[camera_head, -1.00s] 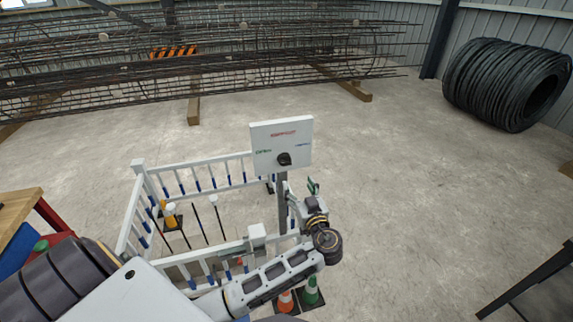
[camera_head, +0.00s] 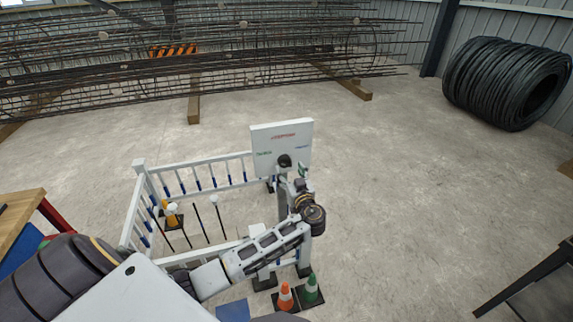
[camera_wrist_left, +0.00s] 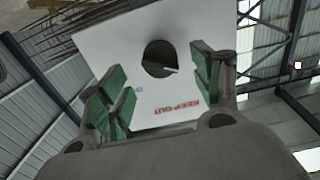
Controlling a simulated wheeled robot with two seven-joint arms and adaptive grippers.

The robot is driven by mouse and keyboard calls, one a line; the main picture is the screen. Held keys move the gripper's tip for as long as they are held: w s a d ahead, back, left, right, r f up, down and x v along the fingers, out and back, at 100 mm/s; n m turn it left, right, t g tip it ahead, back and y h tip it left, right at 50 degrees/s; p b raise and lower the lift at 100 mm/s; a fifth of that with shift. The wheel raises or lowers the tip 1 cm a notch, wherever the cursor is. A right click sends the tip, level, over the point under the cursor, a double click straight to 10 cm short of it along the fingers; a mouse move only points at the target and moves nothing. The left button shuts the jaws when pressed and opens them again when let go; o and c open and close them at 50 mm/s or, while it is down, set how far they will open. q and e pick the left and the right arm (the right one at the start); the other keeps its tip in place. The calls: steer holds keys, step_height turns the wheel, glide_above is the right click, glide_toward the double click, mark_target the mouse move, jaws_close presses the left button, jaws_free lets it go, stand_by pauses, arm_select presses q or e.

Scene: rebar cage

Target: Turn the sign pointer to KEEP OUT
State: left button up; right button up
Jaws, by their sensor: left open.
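The white sign board (camera_head: 262,136) stands on a grey post, with red lettering at its top, green at left and blue at right. Its round black knob (camera_head: 285,161) is low on the board, and also shows in the left wrist view (camera_wrist_left: 157,52). There the board is upside down, with red KEEP OUT (camera_wrist_left: 178,107) below the knob. The knob's white pointer mark points right, away from KEEP OUT. My left gripper (camera_head: 291,171) is open just below and in front of the knob. Its green-padded fingers (camera_wrist_left: 158,88) lie either side of the knob, apart from it.
A white railing (camera_head: 205,167) surrounds the sign post's left side. An orange cone (camera_head: 285,297) and a green cone (camera_head: 311,289) stand below my arm. A wooden table (camera_head: 20,222) is at left. A black coil (camera_head: 505,85) lies far right; the floor between is clear.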

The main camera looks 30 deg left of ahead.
mark_target(286, 166)
arm_select(q)
steer(key=x, duration=0.3)
steer(key=shift+w+p, duration=0.1)
steer(key=shift+p, duration=0.2)
steer(key=shift+w+a, duration=0.35)
steer(key=shift+a, duration=0.15)
arm_select(e)
steer(key=shift+d+r, duration=0.5)
steer(key=shift+d, duration=0.25)
arm_select(q)
steer(key=c, duration=1)
steer(key=shift+c, duration=0.2)
arm_select(e)
steer(key=shift+a, duration=0.5)
